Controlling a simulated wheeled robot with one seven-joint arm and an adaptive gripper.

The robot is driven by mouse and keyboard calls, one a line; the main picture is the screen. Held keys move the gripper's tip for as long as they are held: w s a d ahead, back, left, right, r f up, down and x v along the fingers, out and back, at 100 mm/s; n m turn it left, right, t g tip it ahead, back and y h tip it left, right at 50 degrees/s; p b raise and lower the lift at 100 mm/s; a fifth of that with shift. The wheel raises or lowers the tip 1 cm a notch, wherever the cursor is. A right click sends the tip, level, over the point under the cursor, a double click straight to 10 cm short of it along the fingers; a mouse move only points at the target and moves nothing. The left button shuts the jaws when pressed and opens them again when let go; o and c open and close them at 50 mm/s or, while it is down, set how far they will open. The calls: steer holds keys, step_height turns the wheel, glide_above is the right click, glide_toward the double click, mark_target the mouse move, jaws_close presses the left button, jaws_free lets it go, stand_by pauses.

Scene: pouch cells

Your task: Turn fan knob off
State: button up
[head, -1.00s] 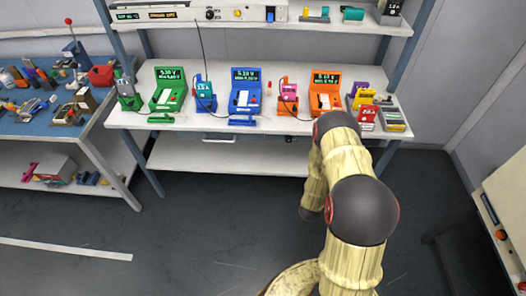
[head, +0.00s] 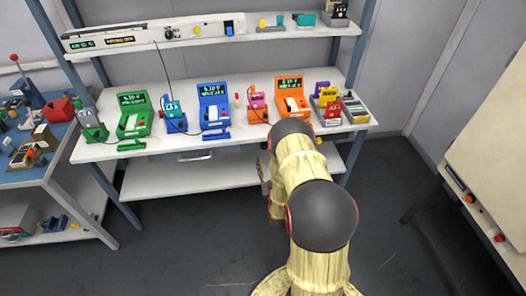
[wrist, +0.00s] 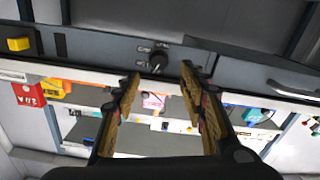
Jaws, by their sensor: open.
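A round black knob (wrist: 157,62) sits on a dark grey panel (wrist: 105,46) in the wrist view, with small white labels around it, too small to read surely. The picture there appears upside down, with the bench top below the panel. My gripper (wrist: 162,76) is open and empty, its two fingers pointing at the panel. In the picture the knob lies between and just beyond the fingertips. I see no contact; the exact gap is unclear. In the head view my arm hides this knob and most of the gripper.
The bench (head: 240,137) carries green, blue and orange testers (head: 295,98) near its front edge. A drawer handle (wrist: 293,90) lies beside the panel. An upper shelf (head: 140,43) holds an instrument strip.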

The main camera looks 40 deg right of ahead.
mark_target(264, 148)
steer(key=shift+b+x, duration=1.05)
steer(key=shift+x, duration=2.8)
steer(key=c, duration=0.3)
steer(key=c, duration=0.8)
